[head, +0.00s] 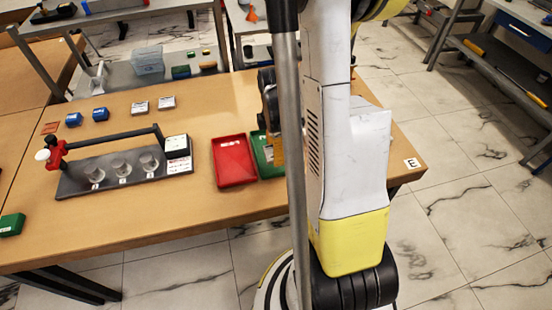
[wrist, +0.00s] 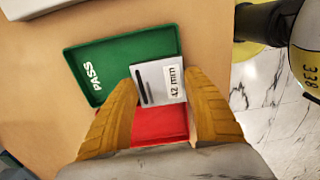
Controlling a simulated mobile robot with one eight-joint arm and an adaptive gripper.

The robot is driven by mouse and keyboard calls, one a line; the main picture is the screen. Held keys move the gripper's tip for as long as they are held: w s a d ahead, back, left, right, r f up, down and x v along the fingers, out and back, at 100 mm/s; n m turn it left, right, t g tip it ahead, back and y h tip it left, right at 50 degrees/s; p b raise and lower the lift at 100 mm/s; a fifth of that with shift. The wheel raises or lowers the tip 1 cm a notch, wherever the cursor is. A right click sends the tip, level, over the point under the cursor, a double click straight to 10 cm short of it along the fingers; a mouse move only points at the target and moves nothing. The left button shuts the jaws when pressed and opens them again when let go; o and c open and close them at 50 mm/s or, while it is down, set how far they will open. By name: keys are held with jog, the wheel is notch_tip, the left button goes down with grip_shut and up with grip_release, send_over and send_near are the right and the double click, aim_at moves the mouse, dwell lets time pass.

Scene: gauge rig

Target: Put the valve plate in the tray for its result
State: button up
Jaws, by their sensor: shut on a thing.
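In the wrist view my gripper (wrist: 161,88) is shut on a pale grey valve plate (wrist: 152,98) with dark slots and a label reading "42 mm". The plate overlaps the green tray (wrist: 112,55), marked PASS, and the near red tray (wrist: 172,122). I cannot tell how high above the trays it is. In the head view the red tray (head: 233,178) lies beside the green tray (head: 262,167), which my arm partly covers.
A gauge rig (head: 125,182) with several clear cups, a bar and a small white display box (head: 177,146) stands left of the trays. Blue blocks (head: 100,114) and pale blocks (head: 166,103) sit behind it. A green block (head: 12,225) is at the left edge.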

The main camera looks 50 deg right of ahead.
jog(key=shift+w+d+f+b, duration=0.4)
jog(key=shift+w+d+f, duration=0.55)
jog(key=shift+w+d, duration=0.15)
jog(key=shift+f+b, duration=1.05)
jog(key=shift+f, duration=0.9)
jog(key=shift+f, duration=0.15)
jog(key=o, duration=1.3)
jog(key=shift+c, duration=0.2)
